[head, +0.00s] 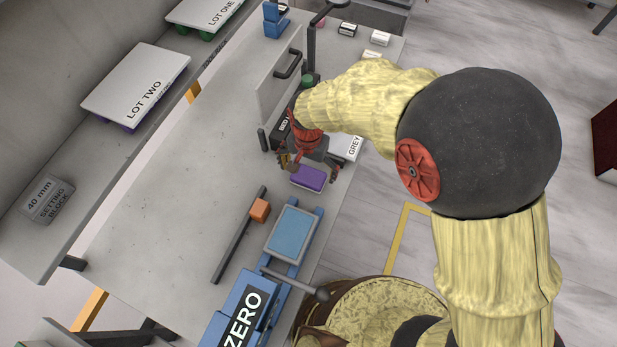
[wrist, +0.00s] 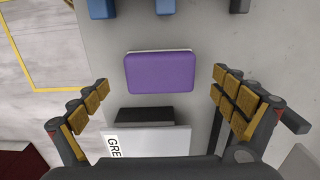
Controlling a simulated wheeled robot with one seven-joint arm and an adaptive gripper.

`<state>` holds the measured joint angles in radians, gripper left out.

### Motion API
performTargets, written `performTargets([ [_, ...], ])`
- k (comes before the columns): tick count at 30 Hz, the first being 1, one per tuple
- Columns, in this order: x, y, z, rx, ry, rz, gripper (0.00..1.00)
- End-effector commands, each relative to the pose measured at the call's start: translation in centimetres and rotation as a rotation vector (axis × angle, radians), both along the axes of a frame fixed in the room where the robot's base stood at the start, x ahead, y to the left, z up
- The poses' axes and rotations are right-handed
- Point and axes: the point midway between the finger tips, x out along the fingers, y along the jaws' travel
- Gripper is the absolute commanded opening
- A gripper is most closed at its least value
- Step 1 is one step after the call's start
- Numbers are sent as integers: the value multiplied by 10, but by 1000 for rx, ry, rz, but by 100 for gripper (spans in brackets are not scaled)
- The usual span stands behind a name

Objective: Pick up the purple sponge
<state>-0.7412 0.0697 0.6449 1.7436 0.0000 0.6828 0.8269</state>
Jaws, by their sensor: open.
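The purple sponge (head: 308,178) lies flat on the grey stone slab, with a pale layer along its edge. In the wrist view the sponge (wrist: 161,72) sits near the middle, ahead of the fingertips. My gripper (head: 309,170) is over the slab close to the sponge. In the wrist view my gripper (wrist: 161,88) is open, with its yellow-padded fingers spread wide on the left and right. Nothing is between the pads. The gap between the fingers is wider than the sponge, and neither finger touches it.
A white box marked GREY (head: 350,148) stands beside the gripper; it also shows in the wrist view (wrist: 155,142). A blue-topped block (head: 291,232), an orange block (head: 260,210) on a dark bar and an upright plate with a handle (head: 279,80) stand around. The slab's left is clear.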

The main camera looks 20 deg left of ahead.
Motion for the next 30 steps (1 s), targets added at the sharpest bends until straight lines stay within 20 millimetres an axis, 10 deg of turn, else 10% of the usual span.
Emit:
performTargets([
  [13,1,0,-32,0,0,0,97],
  [30,1,0,-32,0,0,0,65],
])
